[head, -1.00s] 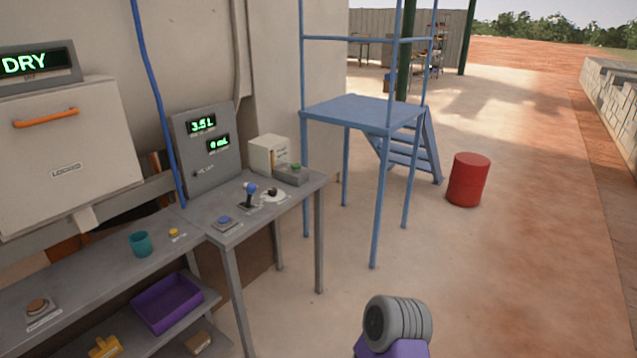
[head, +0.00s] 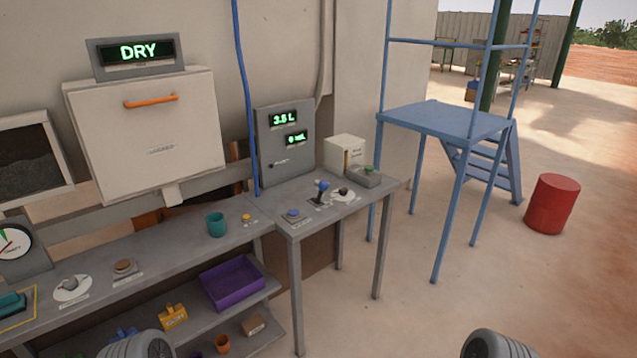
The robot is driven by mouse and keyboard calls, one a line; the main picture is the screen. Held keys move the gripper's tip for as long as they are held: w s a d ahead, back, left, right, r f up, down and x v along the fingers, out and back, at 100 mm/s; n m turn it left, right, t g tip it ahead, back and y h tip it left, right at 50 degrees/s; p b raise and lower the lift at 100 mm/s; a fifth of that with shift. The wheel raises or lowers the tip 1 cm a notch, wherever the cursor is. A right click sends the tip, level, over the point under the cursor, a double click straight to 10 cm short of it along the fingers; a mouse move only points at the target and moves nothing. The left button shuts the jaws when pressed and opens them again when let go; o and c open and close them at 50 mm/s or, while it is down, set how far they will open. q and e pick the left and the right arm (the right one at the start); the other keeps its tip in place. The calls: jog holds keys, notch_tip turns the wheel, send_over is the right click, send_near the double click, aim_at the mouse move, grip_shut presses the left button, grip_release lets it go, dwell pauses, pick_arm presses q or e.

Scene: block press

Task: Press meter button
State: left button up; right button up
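The grey meter panel (head: 285,142) stands at the back of the right-hand table, with green readouts "3.5 L" and "0 mL". A blue button (head: 292,214) sits on a grey base at that table's front left. A green button (head: 369,169) tops a grey box at its right end. A small yellow button (head: 246,217) is on the left bench. The labels are too small to read, so I cannot tell which is the meter button. Neither gripper is in view; only grey rounded parts of my arms show at the bottom edge, well short of the tables.
A blue-knobbed lever (head: 321,190) and a dark knob on a white disc (head: 343,194) stand near the blue button. A teal cup (head: 216,225) is on the left bench. A blue platform (head: 446,118) and red drum (head: 552,204) stand right. The floor before the table is clear.

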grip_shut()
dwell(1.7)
